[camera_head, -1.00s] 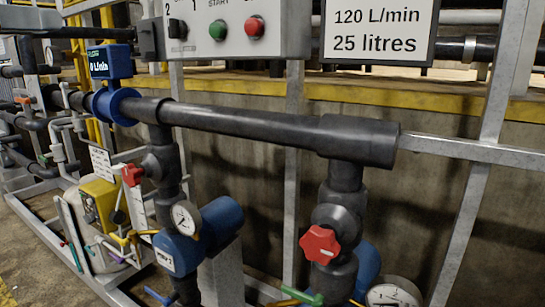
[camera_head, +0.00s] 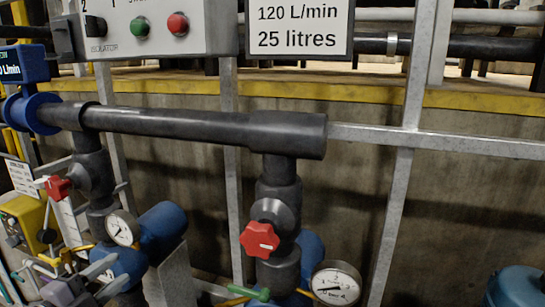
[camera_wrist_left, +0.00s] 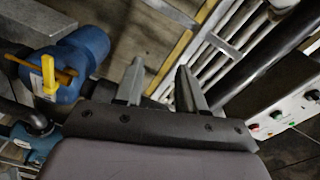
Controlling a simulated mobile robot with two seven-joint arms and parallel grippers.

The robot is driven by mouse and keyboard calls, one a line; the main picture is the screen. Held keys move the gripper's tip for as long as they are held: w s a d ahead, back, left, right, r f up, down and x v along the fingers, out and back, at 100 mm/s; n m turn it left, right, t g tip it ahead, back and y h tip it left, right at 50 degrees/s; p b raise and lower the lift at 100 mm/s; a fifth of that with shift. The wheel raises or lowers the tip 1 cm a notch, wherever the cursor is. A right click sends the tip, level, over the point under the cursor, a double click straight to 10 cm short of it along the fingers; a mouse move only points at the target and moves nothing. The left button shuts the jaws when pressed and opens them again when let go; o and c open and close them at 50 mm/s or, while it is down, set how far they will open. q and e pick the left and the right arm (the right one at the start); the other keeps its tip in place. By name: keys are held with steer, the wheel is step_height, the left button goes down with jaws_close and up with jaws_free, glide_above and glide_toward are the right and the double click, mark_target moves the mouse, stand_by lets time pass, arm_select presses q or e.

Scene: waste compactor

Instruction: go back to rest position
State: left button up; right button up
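My left gripper (camera_head: 112,273) shows at the lower left of the head view, in front of the pump pipework. In the left wrist view its two grey fingers (camera_wrist_left: 160,68) stand apart with nothing between them, so it is open and empty. My right gripper is in neither current view.
A black pipe (camera_head: 190,123) runs across a metal frame (camera_head: 405,170). Below it are red valve handles (camera_head: 260,239), gauges (camera_head: 336,285) and a blue pump (camera_head: 160,225). A control box (camera_head: 155,28) and a sign (camera_head: 298,27) are above. A blue container (camera_head: 515,287) stands at lower right.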

arm_select(q)
steer(key=s+d+f+n+g+y, duration=0.1)
steer(key=s+d+f+n+g, duration=0.1)
steer(key=s+d+f+n, duration=0.45)
steer(key=s+d+f+n+g+y, duration=0.1)
steer(key=s+d+f+n+g, duration=0.1)
steer(key=s+f+n, duration=0.5)
steer(key=s+d+f+n+g+y, duration=0.15)
steer(key=s+d+f, duration=0.35)
steer(key=f, duration=0.5)
step_height(320, 180, up, 9)
steer(key=s+a+p, duration=0.1)
steer(key=p, duration=1.1)
steer(key=shift+s+r+n+g+p, duration=0.2)
steer(key=shift+s+n+g+p, duration=0.15)
steer(key=shift+g, duration=0.1)
steer(key=shift+a, duration=0.1)
steer(key=shift+o, duration=0.3)
